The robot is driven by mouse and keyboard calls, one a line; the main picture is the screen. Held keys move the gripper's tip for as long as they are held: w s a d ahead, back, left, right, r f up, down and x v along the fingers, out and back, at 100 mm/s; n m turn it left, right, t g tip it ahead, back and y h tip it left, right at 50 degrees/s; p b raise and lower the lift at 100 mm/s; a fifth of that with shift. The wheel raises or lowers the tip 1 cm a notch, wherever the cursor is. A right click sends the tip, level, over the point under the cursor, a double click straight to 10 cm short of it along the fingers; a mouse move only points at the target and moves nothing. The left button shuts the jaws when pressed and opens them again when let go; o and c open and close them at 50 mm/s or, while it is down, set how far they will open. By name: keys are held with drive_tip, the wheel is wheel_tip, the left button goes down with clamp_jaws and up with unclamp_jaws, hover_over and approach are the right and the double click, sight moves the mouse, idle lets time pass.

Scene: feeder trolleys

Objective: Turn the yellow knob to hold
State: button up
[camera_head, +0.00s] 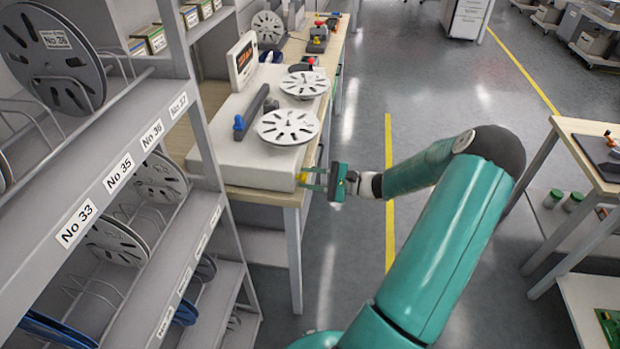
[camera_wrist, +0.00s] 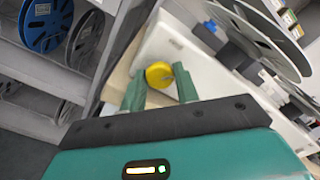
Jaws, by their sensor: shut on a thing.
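The yellow knob (camera_wrist: 159,74) sits on the white side face of the reel machine (camera_wrist: 192,65). In the head view the knob (camera_head: 302,177) is a small yellow spot at the machine's near right corner. My gripper (camera_head: 312,178) reaches it from the right. In the wrist view the green fingers of my gripper (camera_wrist: 160,84) stand on both sides of the knob and are shut on it. The knob's markings and pointer cannot be made out.
The machine (camera_head: 238,158) carries two silver reels (camera_head: 288,127) and a small display (camera_head: 242,61), on a wooden bench (camera_head: 267,192). A grey reel rack (camera_head: 120,165) stands at left. Another table (camera_head: 590,150) stands at right. The floor between is clear, with a yellow line.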

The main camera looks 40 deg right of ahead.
drive_tip(key=shift+m, duration=4.6)
drive_tip(key=o, duration=1)
drive_tip(key=shift+c, duration=0.2)
drive_tip(key=v, duration=1.3)
drive_tip(key=shift+s+d, duration=0.25)
drive_tip(key=shift+s, duration=0.05)
